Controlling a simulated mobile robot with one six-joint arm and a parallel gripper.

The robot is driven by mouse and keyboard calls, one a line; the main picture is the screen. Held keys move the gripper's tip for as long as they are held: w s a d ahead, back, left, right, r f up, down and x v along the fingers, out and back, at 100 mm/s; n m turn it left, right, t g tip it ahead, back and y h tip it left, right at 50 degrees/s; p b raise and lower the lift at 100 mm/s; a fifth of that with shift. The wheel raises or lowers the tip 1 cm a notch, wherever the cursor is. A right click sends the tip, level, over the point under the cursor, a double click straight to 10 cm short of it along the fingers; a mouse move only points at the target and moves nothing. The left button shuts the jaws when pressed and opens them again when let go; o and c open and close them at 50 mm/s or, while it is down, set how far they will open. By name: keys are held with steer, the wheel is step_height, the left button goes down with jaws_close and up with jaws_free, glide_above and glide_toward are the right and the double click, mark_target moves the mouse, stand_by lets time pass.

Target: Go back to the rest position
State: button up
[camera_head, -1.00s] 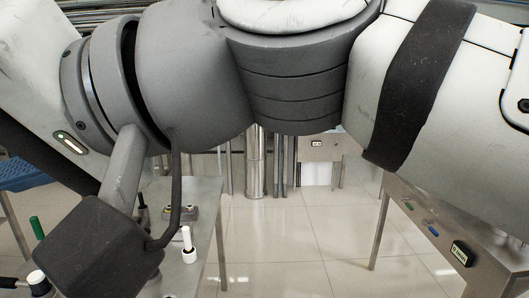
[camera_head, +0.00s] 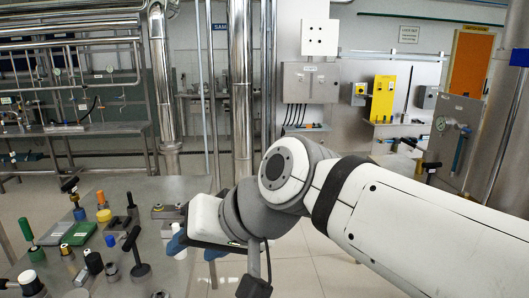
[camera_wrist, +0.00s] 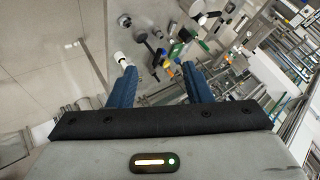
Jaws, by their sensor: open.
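My gripper (camera_head: 195,252) shows in the head view over the right edge of the metal table (camera_head: 165,193), at the end of my white arm reaching in from the right. Its blue fingers are partly hidden behind the gripper body. In the wrist view my gripper (camera_wrist: 160,83) has its two blue fingers spread apart, with nothing held between them. A white peg (camera_wrist: 120,58) shows just beyond the left fingertip; I cannot tell whether they touch.
The table carries several handled tools, a green block (camera_head: 79,232) and a black knob (camera_head: 137,265). A steel column (camera_head: 241,90) and pipe racks stand behind. Tiled floor is clear right of the table.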

steer(key=d+f+m+g+h+b, duration=0.1)
steer(key=d+f+m+h+b, duration=0.2)
steer(key=d+f, duration=2.1)
steer(key=h+b, duration=0.1)
steer(key=h, duration=0.4)
steer(key=shift+s+d+f+m+g, duration=0.2)
steer(key=shift+d+f+m+g, duration=0.1)
steer(key=shift+d, duration=0.05)
steer(key=shift+r, duration=0.1)
steer(key=shift+c, duration=0.5)
steer(key=shift+c, duration=0.5)
